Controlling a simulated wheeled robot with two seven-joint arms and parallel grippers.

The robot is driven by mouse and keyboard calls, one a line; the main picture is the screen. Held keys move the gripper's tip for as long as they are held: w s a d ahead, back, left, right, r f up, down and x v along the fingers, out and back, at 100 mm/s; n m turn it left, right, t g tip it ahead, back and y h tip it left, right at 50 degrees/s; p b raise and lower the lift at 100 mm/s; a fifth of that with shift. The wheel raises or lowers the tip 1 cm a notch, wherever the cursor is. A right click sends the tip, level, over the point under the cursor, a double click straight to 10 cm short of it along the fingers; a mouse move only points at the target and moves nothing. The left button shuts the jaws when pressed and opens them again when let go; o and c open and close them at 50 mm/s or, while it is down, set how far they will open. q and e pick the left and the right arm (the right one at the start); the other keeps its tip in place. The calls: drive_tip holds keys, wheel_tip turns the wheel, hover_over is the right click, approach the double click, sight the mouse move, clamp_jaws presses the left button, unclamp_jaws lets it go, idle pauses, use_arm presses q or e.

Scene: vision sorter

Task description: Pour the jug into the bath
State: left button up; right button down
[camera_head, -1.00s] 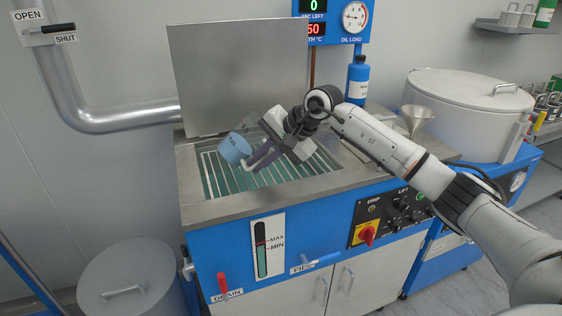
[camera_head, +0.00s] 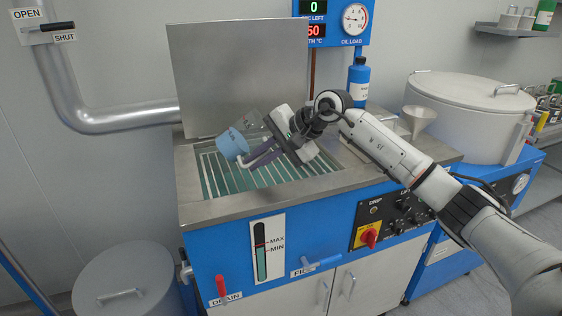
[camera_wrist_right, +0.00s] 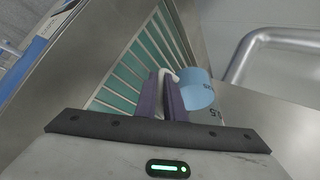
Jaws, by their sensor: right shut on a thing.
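The blue jug (camera_head: 233,144) is tilted over the open bath, its handle toward my right gripper. My right gripper (camera_head: 258,157) is shut on the jug's pale handle and holds it above the grating. In the right wrist view the jug (camera_wrist_right: 197,91) is partly hidden behind the purple fingers (camera_wrist_right: 163,97). The bath (camera_head: 196,209) is a steel-rimmed tank with green liquid under a slatted grating, its lid (camera_head: 238,75) standing up behind. I cannot see liquid leaving the jug. My left gripper is not in view.
A blue bottle (camera_head: 358,78) and a funnel (camera_head: 418,118) stand at the bath's right. A large lidded drum (camera_head: 465,120) is further right. The front panel has a level gauge (camera_head: 262,250), a red drain handle (camera_head: 221,284) and a red knob (camera_head: 369,237).

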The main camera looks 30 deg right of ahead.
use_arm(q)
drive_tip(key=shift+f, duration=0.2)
use_arm(e)
drive_tip(key=shift+w+f+b, duration=0.1)
drive_tip(key=shift+f+b, duration=0.1)
drive_tip(key=shift+b, duration=0.45)
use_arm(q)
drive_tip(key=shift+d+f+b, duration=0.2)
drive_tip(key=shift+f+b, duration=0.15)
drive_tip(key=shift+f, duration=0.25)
use_arm(e)
drive_tip(key=shift+a+f+t+y, duration=0.15)
drive_tip(key=shift+f+t+y, duration=0.05)
drive_tip(key=shift+t+y, duration=0.1)
use_arm(q)
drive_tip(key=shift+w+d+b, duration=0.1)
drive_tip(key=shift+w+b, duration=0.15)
drive_tip(key=shift+b, duration=0.1)
use_arm(e)
drive_tip(key=shift+f, duration=0.15)
drive_tip(key=shift+f+y+b, duration=0.3)
drive_tip(key=shift+f+b, duration=0.05)
drive_tip(key=shift+b, duration=0.4)
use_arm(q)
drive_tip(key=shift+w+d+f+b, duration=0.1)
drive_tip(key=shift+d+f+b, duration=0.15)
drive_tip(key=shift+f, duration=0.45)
use_arm(e)
drive_tip(key=shift+f+t, duration=0.15)
drive_tip(key=shift+t, duration=0.15)
